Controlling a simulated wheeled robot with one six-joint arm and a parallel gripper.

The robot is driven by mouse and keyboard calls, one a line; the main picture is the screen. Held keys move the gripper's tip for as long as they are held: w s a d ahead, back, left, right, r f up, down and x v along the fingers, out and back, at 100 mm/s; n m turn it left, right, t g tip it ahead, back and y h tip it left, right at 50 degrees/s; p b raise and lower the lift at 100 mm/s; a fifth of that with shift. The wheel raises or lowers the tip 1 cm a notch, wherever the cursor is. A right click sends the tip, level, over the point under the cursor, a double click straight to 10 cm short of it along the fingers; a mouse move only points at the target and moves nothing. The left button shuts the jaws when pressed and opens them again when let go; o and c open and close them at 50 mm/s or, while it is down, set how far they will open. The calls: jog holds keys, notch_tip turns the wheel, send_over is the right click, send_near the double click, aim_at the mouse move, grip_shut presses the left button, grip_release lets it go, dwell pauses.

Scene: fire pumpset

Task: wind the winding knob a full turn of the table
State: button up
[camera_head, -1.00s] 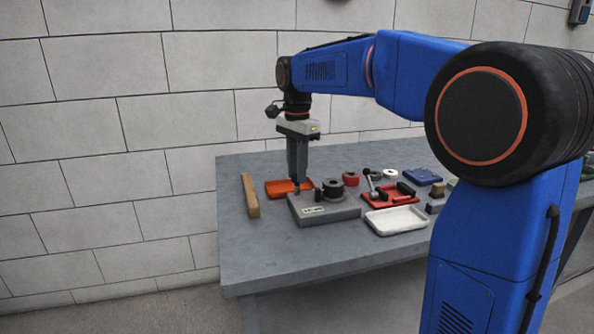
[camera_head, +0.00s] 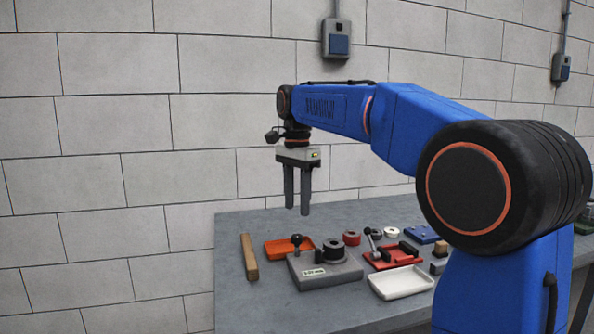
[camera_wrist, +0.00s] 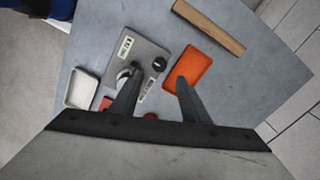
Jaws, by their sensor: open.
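The grey winding device (camera_head: 330,272) sits on the table with a label on its front face. It carries a small black knob (camera_head: 296,241) on a stem at its back left and a larger black round drum (camera_head: 333,250) beside it. In the wrist view the device (camera_wrist: 138,58) lies left of centre, with the small black knob (camera_wrist: 159,64) near its right edge. My gripper (camera_head: 297,211) is open and empty, fingers pointing down, in the air above the knob. In the wrist view its fingertips (camera_wrist: 158,86) are spread, and the left finger hides part of the device.
An orange tray (camera_head: 277,251) lies just behind the knob. A wooden bar (camera_head: 249,257) lies at the left. A white tray (camera_head: 401,283), a red fixture with a lever (camera_head: 392,258), a red ring (camera_head: 351,238) and a blue tray (camera_head: 421,234) stand to the right. The front left of the table is bare.

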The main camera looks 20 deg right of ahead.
notch_tip(320, 180, up, 9)
dwell(0.3)
jog(key=shift+s, duration=0.1)
jog(key=s+d+f+n+t, duration=0.2)
jog(key=s+f+n, duration=0.4)
jog(key=s+f, duration=1)
jog(key=s+d+f+n+t, duration=0.2)
jog(key=s+d+f+n, duration=0.3)
jog(key=s+f, duration=1.1)
jog(key=s+n, duration=0.1)
jog(key=n, duration=0.1)
jog(key=shift+s+d+f+n+t, duration=0.15)
jog(key=shift+d+f+n+t, duration=0.15)
jog(key=shift+f+t, duration=0.1)
